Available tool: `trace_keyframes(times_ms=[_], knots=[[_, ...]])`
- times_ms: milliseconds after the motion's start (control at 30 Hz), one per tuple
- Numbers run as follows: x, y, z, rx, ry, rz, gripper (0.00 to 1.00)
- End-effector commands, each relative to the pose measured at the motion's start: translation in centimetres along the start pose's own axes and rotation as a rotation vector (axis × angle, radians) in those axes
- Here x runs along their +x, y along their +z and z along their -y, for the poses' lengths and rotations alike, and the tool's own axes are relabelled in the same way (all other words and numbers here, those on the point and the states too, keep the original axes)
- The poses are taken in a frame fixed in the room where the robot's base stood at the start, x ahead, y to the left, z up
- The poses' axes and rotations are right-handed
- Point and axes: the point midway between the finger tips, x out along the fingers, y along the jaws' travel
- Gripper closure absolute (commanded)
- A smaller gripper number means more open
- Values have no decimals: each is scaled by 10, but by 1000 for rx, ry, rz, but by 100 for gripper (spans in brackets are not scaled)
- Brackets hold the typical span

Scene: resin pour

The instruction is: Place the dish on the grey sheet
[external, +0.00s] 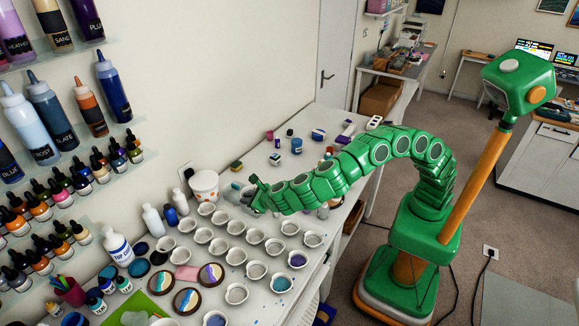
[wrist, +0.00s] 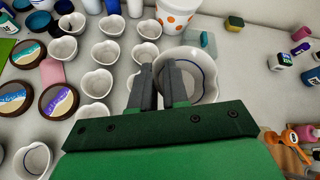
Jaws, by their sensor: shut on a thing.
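The dish (wrist: 203,82) is a wide white bowl with a thin blue line inside, in the wrist view just beyond my gripper. My gripper (wrist: 160,72) has its two dark grey fingers close together at the dish's left wall, shut on it. The fingers cover part of that wall. I cannot tell whether the dish's base touches the table. In the external view my gripper (external: 250,197) is low over the far part of the table, and the dish is mostly hidden there. I cannot make out a grey sheet in either view.
Several small white cups (external: 237,257) stand in rows left of and in front of my gripper. A white tub with orange dots (external: 205,186) stands close behind, beside bottles (external: 152,220). Painted coasters (external: 186,300) lie at the front left. The table (wrist: 245,80) is clearer to the right.

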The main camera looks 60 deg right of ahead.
Motion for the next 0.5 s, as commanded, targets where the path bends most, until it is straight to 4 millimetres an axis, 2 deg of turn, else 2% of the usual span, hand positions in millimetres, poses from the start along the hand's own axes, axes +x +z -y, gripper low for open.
trace_keyframes(times_ms=[33, 100, 500], knots=[[-14, -6, -17, -7, 7, 2, 100], [-33, -16, -38, -10, 12, 0, 100], [-147, -82, -135, -27, 40, -8, 100]])
